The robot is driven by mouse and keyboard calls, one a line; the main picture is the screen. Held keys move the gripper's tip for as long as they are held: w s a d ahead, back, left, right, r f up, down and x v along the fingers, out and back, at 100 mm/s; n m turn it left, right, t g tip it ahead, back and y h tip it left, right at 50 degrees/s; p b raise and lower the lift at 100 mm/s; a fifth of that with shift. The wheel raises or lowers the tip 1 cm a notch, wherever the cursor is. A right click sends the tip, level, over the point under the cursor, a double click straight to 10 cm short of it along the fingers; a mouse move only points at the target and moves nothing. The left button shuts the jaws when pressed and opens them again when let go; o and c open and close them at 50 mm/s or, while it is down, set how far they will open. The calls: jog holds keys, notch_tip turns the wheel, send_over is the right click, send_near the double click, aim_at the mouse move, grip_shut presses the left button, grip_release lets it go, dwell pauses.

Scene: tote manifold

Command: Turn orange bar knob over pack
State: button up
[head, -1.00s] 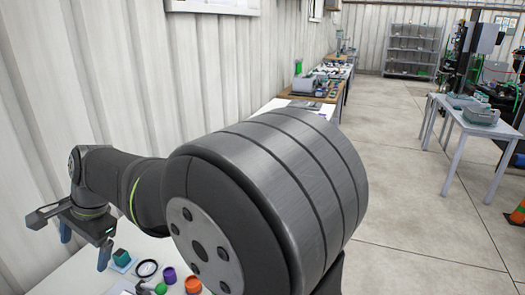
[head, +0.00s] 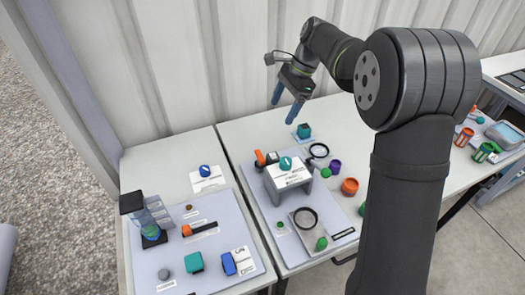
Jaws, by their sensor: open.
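In the head view an orange bar (head: 203,228) with a dark end lies on the left grey board. A second, shorter orange bar (head: 260,157) stands beside a white bridge-like block (head: 288,178) on the middle board. I cannot tell which of the two is the orange bar knob, nor which thing is the pack. My gripper (head: 284,110) is open and empty, with its blue fingers pointing down. It hangs above the back of the middle table, behind and apart from both orange bars.
A clear and black upright piece (head: 145,214) stands on the left board near teal (head: 194,262) and blue (head: 229,264) blocks. Orange (head: 349,187) and purple (head: 335,166) cups sit right of the bridge-like block. A corrugated wall is close behind.

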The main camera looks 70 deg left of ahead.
aim_at(260, 155)
jog(key=x, duration=1.7)
jog(key=shift+s+f, duration=0.1)
jog(key=shift+f, duration=0.2)
jog(key=c, duration=1)
